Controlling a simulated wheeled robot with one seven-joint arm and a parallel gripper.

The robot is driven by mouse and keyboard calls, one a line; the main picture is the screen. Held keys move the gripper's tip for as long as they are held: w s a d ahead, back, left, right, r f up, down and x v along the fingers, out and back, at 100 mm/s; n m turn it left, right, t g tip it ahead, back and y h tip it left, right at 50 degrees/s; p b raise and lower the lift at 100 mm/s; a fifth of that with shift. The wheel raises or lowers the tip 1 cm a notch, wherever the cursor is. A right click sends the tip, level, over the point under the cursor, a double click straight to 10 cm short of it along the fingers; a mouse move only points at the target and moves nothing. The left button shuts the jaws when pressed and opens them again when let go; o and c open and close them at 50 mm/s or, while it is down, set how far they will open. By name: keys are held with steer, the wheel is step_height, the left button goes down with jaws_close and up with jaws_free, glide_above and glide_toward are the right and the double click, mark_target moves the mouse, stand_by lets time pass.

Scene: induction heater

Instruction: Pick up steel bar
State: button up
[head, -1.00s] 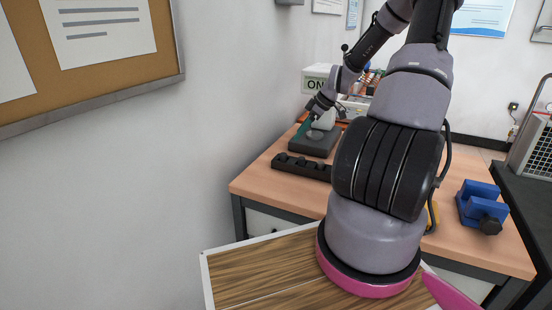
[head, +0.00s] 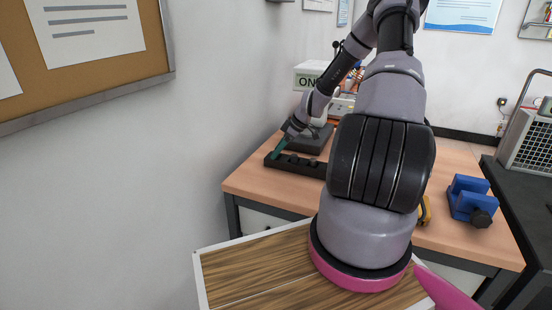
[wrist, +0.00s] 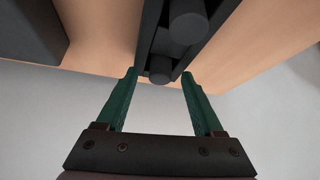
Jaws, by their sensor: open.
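A dark rack (head: 312,169) lies on the wooden table, with several short dark round bars standing in it. In the wrist view the rack (wrist: 147,38) runs away from the gripper, and two grey cylindrical bars show, a nearer one (wrist: 160,67) and a farther one (wrist: 187,27). I cannot tell which is the steel bar. My gripper (wrist: 160,75) is open and empty, its green fingers apart on either side of the rack's near end, with the nearer bar between the tips in the picture. In the head view the gripper (head: 278,151) is at the rack's left end; contact cannot be judged.
A dark flat-based device (head: 310,140) stands just behind the rack, near a white box marked "ON" (head: 308,76). A blue vise (head: 470,197) stands at the right of the table (head: 455,240). The wall is close on the left. The table's front edge is near the rack.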

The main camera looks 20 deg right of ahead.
jaws_close()
steer(key=shift+r, duration=0.15)
